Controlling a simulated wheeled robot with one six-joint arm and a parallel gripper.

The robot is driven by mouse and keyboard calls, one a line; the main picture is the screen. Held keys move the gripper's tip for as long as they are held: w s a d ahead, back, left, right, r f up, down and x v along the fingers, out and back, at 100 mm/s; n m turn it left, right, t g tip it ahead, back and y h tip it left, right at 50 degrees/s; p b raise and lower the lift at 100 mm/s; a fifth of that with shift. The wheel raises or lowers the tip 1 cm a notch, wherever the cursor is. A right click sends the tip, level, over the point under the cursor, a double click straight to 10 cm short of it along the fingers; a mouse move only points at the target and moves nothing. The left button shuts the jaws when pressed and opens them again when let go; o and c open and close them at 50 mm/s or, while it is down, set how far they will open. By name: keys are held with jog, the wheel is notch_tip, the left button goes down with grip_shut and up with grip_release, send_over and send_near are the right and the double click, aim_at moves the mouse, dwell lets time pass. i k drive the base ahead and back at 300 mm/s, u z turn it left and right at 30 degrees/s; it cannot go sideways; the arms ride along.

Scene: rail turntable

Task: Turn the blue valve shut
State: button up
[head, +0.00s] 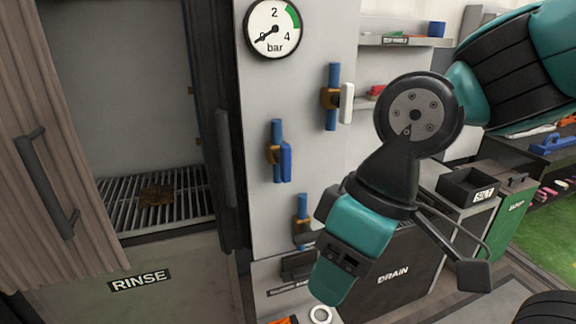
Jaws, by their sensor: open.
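The blue valve has a blue lever handle (285,162) at the middle of the grey wall panel in the head view. The handle stands upright, roughly in line with its vertical blue pipe (277,132), with a brass body (271,155) behind it. My gripper (338,266) is below and to the right of this handle, apart from it, pointing down and left. It is open; its fingertips are hard to make out from this angle. Nothing shows in it.
A white-handled valve (347,103) is up to the right. A third pipe (302,212) is lower, its valve partly hidden by my gripper. A bar gauge (273,29) reads near 0. A RINSE cabinet (140,282) stands left, a DRAIN box (392,273) right.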

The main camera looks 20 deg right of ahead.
aim_at(283, 157)
jog(key=z, duration=1.95)
jog(key=k, duration=1.1)
jog(key=u, duration=1.35)
jog(key=i, duration=0.5)
